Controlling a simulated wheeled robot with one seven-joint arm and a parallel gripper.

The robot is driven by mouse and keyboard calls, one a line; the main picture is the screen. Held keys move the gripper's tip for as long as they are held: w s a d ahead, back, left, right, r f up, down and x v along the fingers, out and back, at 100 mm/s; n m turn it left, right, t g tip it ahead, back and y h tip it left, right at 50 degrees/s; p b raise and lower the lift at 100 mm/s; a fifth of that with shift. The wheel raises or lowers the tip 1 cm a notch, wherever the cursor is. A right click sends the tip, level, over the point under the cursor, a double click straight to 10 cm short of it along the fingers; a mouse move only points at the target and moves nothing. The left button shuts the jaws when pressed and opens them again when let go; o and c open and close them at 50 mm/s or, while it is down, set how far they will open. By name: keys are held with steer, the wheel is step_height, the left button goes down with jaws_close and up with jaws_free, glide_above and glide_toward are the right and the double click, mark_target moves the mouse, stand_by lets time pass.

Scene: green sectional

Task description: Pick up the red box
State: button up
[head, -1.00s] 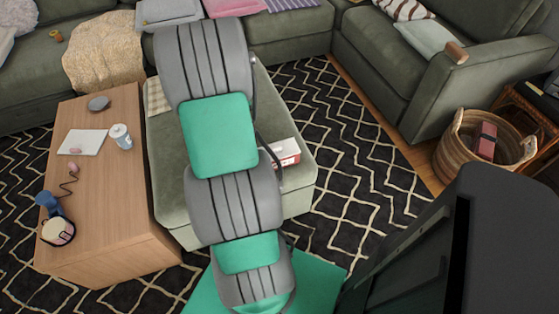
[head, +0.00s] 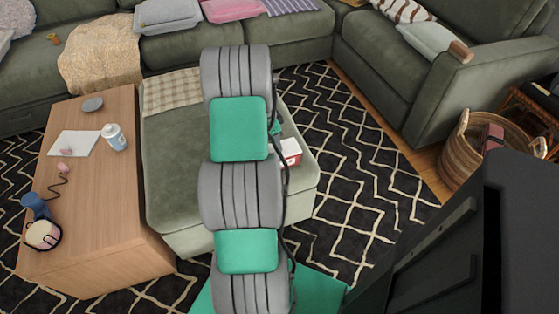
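A small box with a whitish top and a red side (head: 291,153) lies on the right part of the green ottoman (head: 180,185). A small green piece that looks like part of my arm shows just behind the box. My gripper's fingers are hidden behind the arm, so I cannot see how they stand to the box. A dark red object (head: 492,137) sits in the wicker basket (head: 462,155) at the right.
A wooden table (head: 105,200) with a white can (head: 114,137), a blue dumbbell-like object and other small things stands left of the ottoman. Green sofas (head: 290,35) line the back. A checkered cloth (head: 172,88) lies on the ottoman's far end. Patterned rug is clear at right.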

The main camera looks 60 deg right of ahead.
steer(key=shift+s+d+f+b, duration=0.15)
steer(key=shift+f+b, duration=0.2)
steer(key=shift+f, duration=0.75)
steer(key=shift+f, duration=0.1)
jaws_close()
stand_by(1.1)
steer(key=shift+r, duration=0.3)
steer(key=shift+r+p, duration=1.75)
steer(key=shift+r, duration=1.15)
